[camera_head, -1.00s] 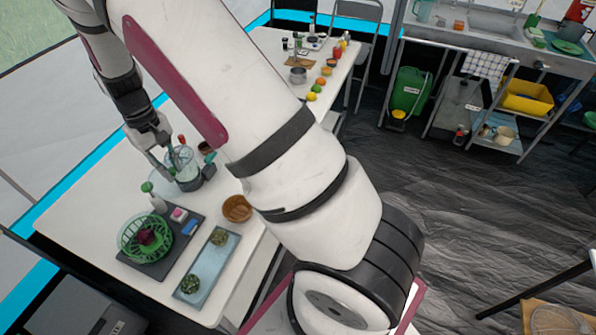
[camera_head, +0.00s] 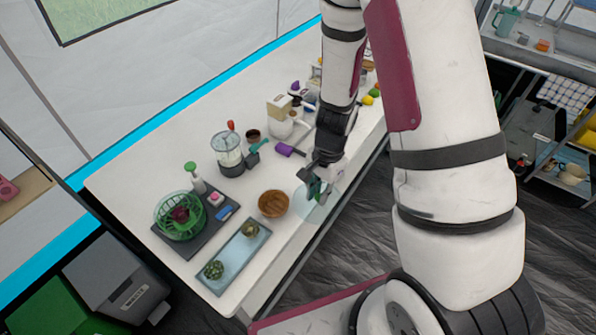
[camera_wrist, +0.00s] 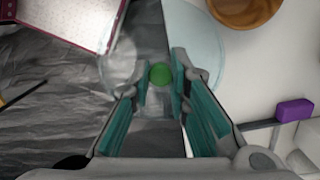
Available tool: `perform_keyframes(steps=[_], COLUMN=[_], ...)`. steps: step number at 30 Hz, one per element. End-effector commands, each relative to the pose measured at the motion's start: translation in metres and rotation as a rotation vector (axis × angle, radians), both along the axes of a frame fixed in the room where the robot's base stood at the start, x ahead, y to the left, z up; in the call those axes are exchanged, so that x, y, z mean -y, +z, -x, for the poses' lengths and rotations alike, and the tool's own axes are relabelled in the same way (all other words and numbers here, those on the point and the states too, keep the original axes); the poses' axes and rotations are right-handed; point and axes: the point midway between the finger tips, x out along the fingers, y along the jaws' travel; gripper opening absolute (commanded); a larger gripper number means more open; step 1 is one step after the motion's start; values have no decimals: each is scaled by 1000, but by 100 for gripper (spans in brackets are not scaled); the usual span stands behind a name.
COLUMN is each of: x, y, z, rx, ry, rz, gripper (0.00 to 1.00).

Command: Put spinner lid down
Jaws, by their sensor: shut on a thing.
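My gripper (camera_head: 317,184) is at the front edge of the white table, right of the wooden bowl (camera_head: 273,204). It is shut on the green knob (camera_wrist: 160,74) of a clear, pale blue round spinner lid (camera_head: 309,208). In the wrist view the lid (camera_wrist: 206,45) shows around the fingers, part over the table and part past its edge, over the dark floor. I cannot tell if it touches the table.
A green basket (camera_head: 164,224) holding a purple-red item stands on a dark tray at the left. A pale blue tray (camera_head: 233,266) holds two green items. A purple-handled tool (camera_head: 285,149) lies behind my gripper. Some clear tabletop lies between the bowl and that tool.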

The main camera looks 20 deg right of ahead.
Motion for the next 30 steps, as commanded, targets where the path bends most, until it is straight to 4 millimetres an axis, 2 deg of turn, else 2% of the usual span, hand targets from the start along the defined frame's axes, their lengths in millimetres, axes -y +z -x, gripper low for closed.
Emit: perform_keyframes(steps=[1,9,15,23,27,30], x=[-1,-7,-10,-11,-11,-11], y=[-1,-8,-11,-14,-35,-44], z=[-13,-79,-114,-135,-131,-132], rx=[3,2,1,0,-3,-2], ry=[7,8,6,7,5,4], rz=[2,1,0,1,0,0], gripper=[0,0,0,0,0,0])
